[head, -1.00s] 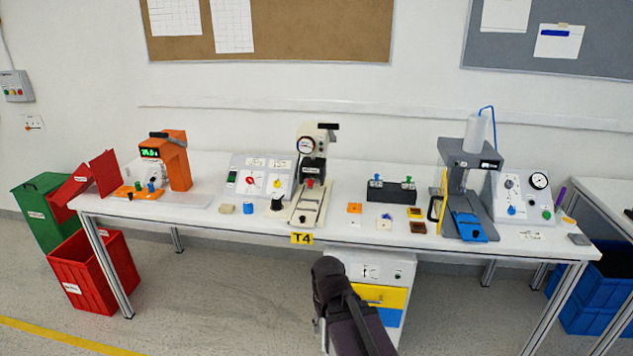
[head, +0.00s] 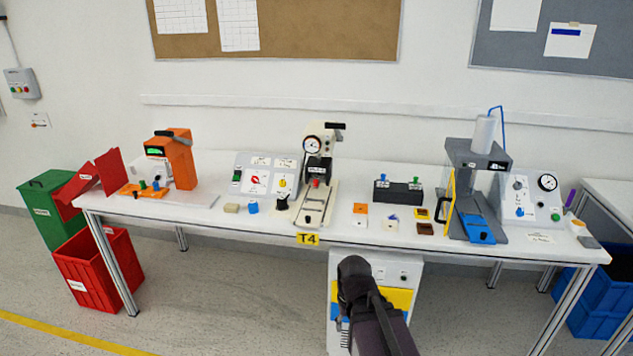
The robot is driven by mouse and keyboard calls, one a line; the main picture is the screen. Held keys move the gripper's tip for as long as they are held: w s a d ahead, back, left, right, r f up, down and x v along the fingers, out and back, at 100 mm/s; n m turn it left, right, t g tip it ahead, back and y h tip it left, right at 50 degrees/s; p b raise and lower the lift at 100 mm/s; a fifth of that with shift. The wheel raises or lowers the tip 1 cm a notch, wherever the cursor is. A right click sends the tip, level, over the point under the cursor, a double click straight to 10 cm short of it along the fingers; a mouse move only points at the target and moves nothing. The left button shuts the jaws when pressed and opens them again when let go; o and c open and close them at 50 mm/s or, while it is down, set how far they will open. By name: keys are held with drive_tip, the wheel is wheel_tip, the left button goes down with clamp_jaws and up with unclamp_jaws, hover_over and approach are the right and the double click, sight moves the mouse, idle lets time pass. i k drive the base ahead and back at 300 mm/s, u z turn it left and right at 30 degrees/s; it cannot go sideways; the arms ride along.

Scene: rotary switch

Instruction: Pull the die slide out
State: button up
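Two slide-like parts show, and I cannot tell from the picture which one is the die slide. A blue slide (head: 479,231) sits low at the front of the grey press (head: 472,160) on the right half of the bench. A pale slide plate (head: 312,210) lies in the base of the cream hand press (head: 318,170) at mid-bench, below a red knob (head: 316,183). My dark arm shows at the bottom centre, in front of the cabinet and well short of both presses. The fingers of my gripper cannot be made out.
The white bench (head: 180,213) carries an orange machine (head: 181,160), a switch panel (head: 265,175), a black block with two levers (head: 398,191) and several small blocks. A drawer cabinet (head: 400,270) stands under it. Red bins (head: 100,268) stand at left. Floor in front is open.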

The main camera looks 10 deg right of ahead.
sight(315, 182)
drive_tip(key=u, duration=0.05)
drive_tip(key=i, duration=1)
drive_tip(key=z, duration=0.05)
